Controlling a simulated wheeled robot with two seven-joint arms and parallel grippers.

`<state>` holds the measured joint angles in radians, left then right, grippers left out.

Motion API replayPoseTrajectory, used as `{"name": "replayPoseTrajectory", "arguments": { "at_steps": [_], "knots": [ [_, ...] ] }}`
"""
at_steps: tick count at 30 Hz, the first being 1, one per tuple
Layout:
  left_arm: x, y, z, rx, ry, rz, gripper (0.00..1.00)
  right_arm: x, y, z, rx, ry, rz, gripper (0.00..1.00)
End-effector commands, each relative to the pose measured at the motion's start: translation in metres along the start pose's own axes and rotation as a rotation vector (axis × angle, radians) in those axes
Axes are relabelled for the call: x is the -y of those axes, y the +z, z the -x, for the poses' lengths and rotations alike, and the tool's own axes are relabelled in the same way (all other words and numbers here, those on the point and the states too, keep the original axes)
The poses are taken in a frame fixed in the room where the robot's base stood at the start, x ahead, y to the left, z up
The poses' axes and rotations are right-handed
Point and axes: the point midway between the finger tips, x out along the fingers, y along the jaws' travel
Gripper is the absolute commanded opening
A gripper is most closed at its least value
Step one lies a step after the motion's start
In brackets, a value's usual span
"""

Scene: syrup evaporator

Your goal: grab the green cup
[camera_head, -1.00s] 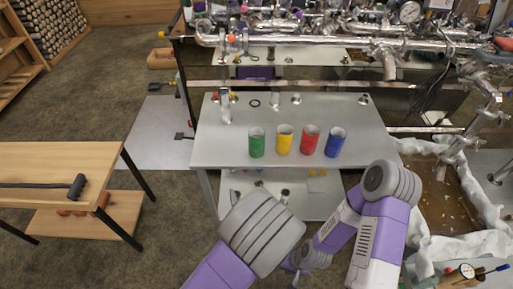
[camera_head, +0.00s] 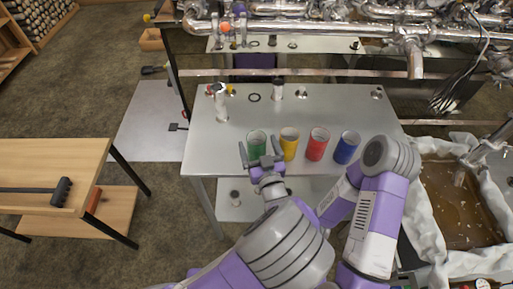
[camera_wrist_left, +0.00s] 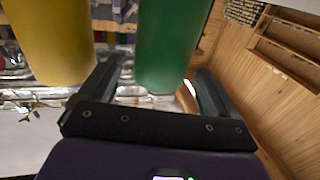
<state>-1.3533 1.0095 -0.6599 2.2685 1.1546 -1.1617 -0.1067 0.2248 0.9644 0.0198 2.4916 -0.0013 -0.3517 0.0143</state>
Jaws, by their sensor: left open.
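The green cup (camera_head: 257,146) stands at the left end of a row of cups near the front edge of the grey metal table (camera_head: 215,155). My left gripper (camera_head: 258,155) is open at the near side of the green cup, its fingers pointing at it. In the left wrist view, the green cup (camera_wrist_left: 168,45) shows between and just beyond the open fingers (camera_wrist_left: 160,85); I cannot tell whether they touch it. My right gripper cannot be made out.
A yellow cup (camera_head: 289,145) stands close to the right of the green one and shows large in the left wrist view (camera_wrist_left: 52,40). A red cup (camera_head: 317,146) and a blue cup (camera_head: 347,148) follow. Metal pipes (camera_head: 300,27) run behind. A wooden table (camera_head: 80,155) is at left.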

Motion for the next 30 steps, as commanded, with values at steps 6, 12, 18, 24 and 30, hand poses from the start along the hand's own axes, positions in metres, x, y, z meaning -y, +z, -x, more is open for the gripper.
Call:
{"name": "replayPoseTrajectory", "arguments": {
  "at_steps": [6,12,18,24,30],
  "knots": [
    [0.001,0.0,-0.033,0.0,-0.004,0.002,0.92,-0.003,-0.001,-0.008,-0.001,0.0,0.0,0.34],
    [0.0,-0.001,-0.041,0.002,0.0,0.0,0.92,-0.003,-0.001,-0.008,-0.001,0.0,0.0,0.34],
    [0.0,-0.001,-0.041,0.002,-0.001,0.0,0.81,-0.003,-0.001,-0.008,-0.001,0.0,0.0,0.34],
    [0.0,-0.001,-0.041,0.002,-0.001,0.0,0.5,-0.003,-0.001,-0.008,-0.001,0.0,0.0,0.34],
    [0.0,-0.001,-0.041,0.002,-0.001,0.0,0.2,-0.003,-0.001,-0.008,-0.001,0.0,0.0,0.34]
  ]
}}
